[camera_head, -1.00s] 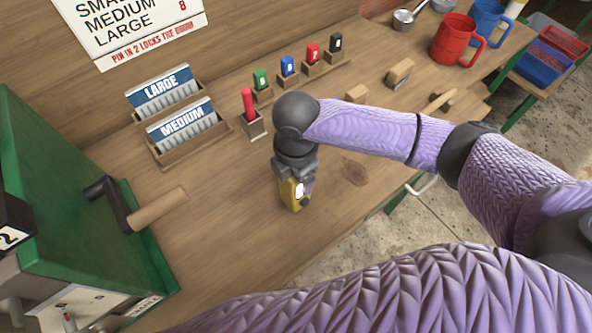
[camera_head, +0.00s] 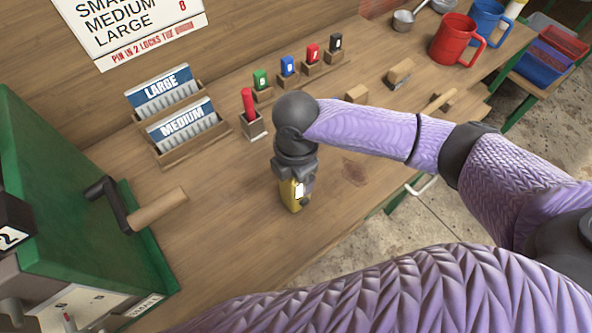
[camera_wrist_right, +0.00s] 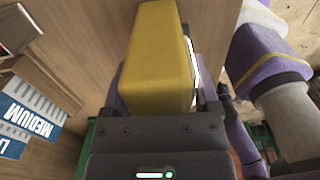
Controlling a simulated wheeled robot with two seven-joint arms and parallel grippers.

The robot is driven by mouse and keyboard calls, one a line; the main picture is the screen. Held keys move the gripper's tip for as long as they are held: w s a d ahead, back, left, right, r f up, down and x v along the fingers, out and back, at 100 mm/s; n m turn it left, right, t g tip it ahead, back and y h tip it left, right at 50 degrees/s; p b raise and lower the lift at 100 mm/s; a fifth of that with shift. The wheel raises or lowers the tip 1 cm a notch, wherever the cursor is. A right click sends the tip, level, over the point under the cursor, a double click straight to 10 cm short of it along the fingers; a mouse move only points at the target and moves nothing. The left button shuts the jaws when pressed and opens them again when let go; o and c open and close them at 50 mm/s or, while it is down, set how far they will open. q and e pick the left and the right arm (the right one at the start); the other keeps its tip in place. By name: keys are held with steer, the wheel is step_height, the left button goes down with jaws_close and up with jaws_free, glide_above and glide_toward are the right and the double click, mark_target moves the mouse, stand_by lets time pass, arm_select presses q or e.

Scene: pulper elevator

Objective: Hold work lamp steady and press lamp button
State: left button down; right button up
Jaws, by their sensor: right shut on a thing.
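The work lamp (camera_head: 289,196) is a small yellow block with a bright white panel on one side and a small dark round part near its lower end. My right gripper (camera_head: 295,180) points down over the bench and is shut on the lamp's upper part. In the right wrist view the lamp (camera_wrist_right: 155,55) fills the middle, its white panel on the right edge, in front of the dark gripper body (camera_wrist_right: 160,140). I cannot tell whether the lamp touches the bench. The lamp button cannot be made out for certain. My left gripper is not in view.
A green machine (camera_head: 75,190) with a wooden-handled crank (camera_head: 158,209) stands at the left. Card racks (camera_head: 190,150), a red peg in a holder (camera_head: 250,115) and several coloured tags stand behind. Mugs (camera_head: 453,40) are at the far right. Bench between crank and lamp is clear.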

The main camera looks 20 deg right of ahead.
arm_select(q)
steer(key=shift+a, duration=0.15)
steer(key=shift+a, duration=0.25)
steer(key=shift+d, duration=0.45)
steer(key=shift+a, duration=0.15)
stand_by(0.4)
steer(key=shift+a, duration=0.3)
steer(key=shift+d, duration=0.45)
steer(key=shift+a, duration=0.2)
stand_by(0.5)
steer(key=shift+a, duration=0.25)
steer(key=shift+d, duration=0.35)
